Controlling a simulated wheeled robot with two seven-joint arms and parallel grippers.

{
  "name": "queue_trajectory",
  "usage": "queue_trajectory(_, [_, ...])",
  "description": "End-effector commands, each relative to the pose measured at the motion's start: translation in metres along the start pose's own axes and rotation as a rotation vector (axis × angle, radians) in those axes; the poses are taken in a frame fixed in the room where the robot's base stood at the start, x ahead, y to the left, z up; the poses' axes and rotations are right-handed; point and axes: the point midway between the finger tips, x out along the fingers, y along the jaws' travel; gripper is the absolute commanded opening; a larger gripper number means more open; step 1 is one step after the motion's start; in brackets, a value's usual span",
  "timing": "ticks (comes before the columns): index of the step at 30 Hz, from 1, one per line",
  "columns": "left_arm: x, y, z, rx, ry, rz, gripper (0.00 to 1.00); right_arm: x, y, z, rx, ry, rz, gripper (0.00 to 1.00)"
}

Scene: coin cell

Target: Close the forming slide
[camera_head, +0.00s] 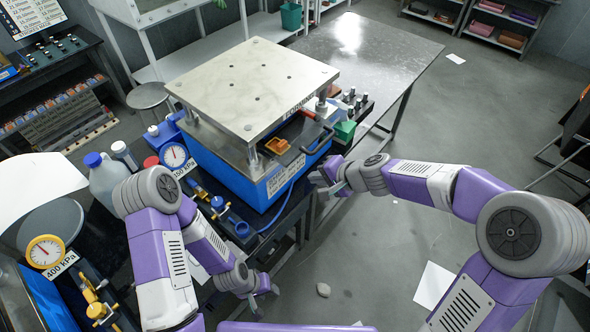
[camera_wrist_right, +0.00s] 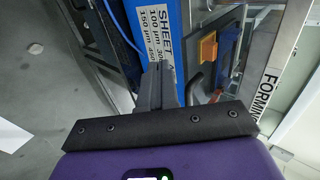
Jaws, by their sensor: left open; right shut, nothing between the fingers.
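The forming press has a steel top plate (camera_head: 255,85) on posts over a blue base (camera_head: 245,180). The forming slide (camera_head: 297,155), a grey-dark tray with an orange piece (camera_head: 277,145) on it, sticks out from under the plate at the front right. In the right wrist view the orange piece (camera_wrist_right: 207,48) and the dark blue slide part (camera_wrist_right: 228,50) are right of the fingers. My right gripper (camera_head: 318,180) is shut and empty, beside the blue base, just below the slide's outer end; its fingers (camera_wrist_right: 160,82) look apart from the slide. My left gripper (camera_head: 268,287) is open and empty, low at the front.
Gauges (camera_head: 174,156), bottles (camera_head: 105,175) and blue fittings (camera_head: 225,212) crowd the bench left of the press. A green block (camera_head: 345,130) and several small posts stand behind right. A blue cable (camera_head: 283,208) hangs in front of the base. The floor at right is mostly clear.

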Motion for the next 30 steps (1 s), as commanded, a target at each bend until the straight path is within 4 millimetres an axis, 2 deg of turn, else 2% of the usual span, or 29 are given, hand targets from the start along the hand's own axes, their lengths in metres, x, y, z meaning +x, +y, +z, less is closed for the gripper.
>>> queue_trajectory(1, [0.002,-0.001,0.000,0.000,0.000,0.000,0.43,0.013,0.002,0.001,0.003,-0.005,0.002,0.00])
queue_trajectory(8, [0.005,-0.002,0.000,0.000,0.000,0.000,0.43,0.056,0.001,0.001,0.004,-0.004,0.001,0.00])
queue_trajectory(12, [-0.009,0.003,0.000,0.000,0.000,0.000,0.43,0.068,-0.017,0.001,0.002,-0.003,0.000,0.00])
queue_trajectory(18, [-0.014,0.005,0.001,0.000,0.000,0.000,0.43,0.079,-0.026,0.000,0.002,-0.001,0.000,0.00])
queue_trajectory(30, [-0.014,0.005,0.001,0.000,0.000,0.000,0.43,0.081,-0.027,0.000,0.003,0.000,0.000,0.00])
